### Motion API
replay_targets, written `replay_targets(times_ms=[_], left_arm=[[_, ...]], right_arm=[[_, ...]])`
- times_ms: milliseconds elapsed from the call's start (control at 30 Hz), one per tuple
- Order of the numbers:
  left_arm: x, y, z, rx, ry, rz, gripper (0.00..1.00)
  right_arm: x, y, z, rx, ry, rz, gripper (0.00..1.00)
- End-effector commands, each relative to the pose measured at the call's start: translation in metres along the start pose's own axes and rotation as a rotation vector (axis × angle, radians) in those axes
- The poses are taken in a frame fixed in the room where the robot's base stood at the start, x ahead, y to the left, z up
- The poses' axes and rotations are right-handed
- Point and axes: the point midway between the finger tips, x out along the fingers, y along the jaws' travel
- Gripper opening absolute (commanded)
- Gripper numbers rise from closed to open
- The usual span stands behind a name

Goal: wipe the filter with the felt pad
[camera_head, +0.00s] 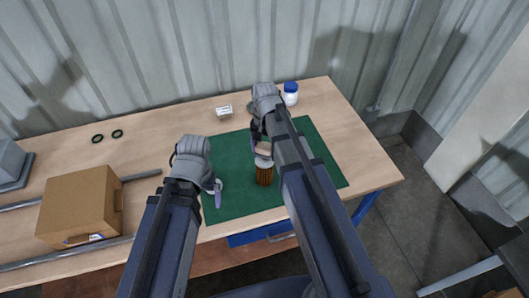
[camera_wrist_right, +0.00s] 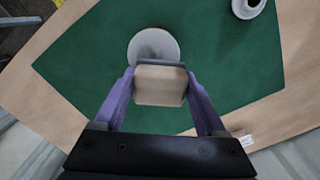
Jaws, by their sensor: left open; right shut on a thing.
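The filter (camera_head: 264,174) is a brown pleated cylinder with a pale round cap, upright on the green mat. Its cap (camera_wrist_right: 148,42) shows as a pale disc in the right wrist view. My right gripper (camera_head: 262,143) is shut on the beige felt pad (camera_wrist_right: 160,87), which sits between its purple fingers. The pad (camera_head: 263,148) is just above or behind the filter's cap; I cannot tell whether they touch. The pad covers part of the cap's edge in the wrist view. My left gripper (camera_head: 216,191) is open and empty over the mat, left of the filter.
The green mat (camera_head: 236,200) lies on the wooden table (camera_head: 155,155). A white bottle with a blue lid (camera_head: 290,94) and a small white box (camera_head: 224,111) stand at the back. Two dark rings (camera_head: 117,133), a cardboard box (camera_head: 80,208) and metal rails are at the left.

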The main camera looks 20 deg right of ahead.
Motion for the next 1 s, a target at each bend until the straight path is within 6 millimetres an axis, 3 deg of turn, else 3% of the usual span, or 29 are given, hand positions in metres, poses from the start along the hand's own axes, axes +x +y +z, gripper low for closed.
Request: replay_targets(times_ms=[267, 633, 1000], left_arm=[[0.001, 0.000, 0.000, 0.000, 0.000, 0.000, 1.00], [0.003, 0.000, 0.000, 0.000, 0.000, 0.000, 1.00], [0.005, 0.001, 0.000, 0.000, 0.000, 0.000, 1.00]], right_arm=[[0.000, -0.001, -0.003, -0.001, 0.000, 0.000, 0.00], [0.004, 0.009, 0.022, -0.001, -0.003, -0.001, 0.00], [0.006, 0.012, 0.033, -0.003, -0.009, -0.001, 0.00]])
